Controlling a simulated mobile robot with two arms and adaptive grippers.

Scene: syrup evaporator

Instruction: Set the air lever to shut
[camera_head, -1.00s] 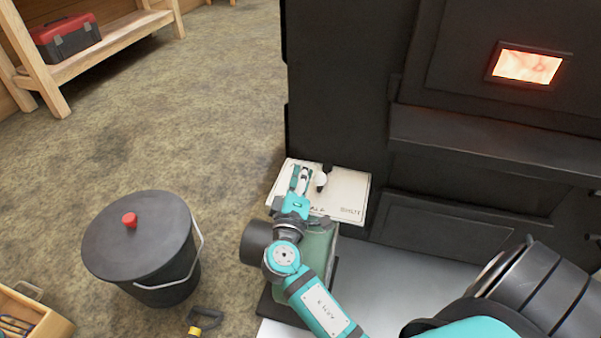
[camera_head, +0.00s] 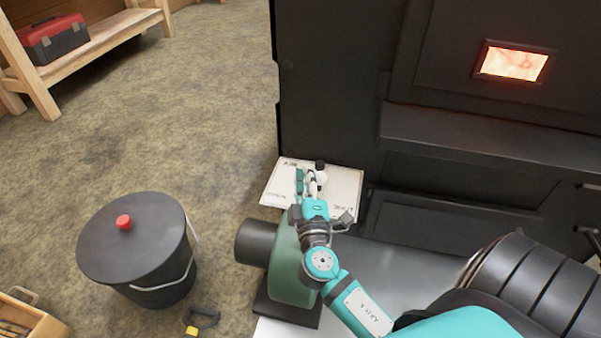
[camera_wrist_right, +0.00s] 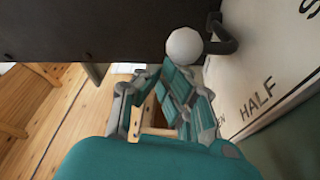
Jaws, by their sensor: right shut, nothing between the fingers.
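The air lever's white ball knob (camera_head: 321,178) sits on a dark arm over a pale label plate (camera_head: 346,184) low at the stove's left corner. My right gripper (camera_head: 306,176) is shut and empty, just left of the knob. In the right wrist view the knob (camera_wrist_right: 184,47) is beyond the fingertips, on the dark lever arm (camera_wrist_right: 224,38). Whether finger and knob touch I cannot tell. The word HALF reads on the plate (camera_wrist_right: 285,55) in that view; the other labels are partly hidden or too small to read surely. My left gripper is not in view.
The black stove (camera_head: 330,90) with a glowing window (camera_head: 514,62) rises behind the plate. A green blower (camera_head: 290,265) stands under my right wrist. A lidded black bucket (camera_head: 135,245) is at left, with a wooden box (camera_head: 35,322) nearby. Open floor lies beyond.

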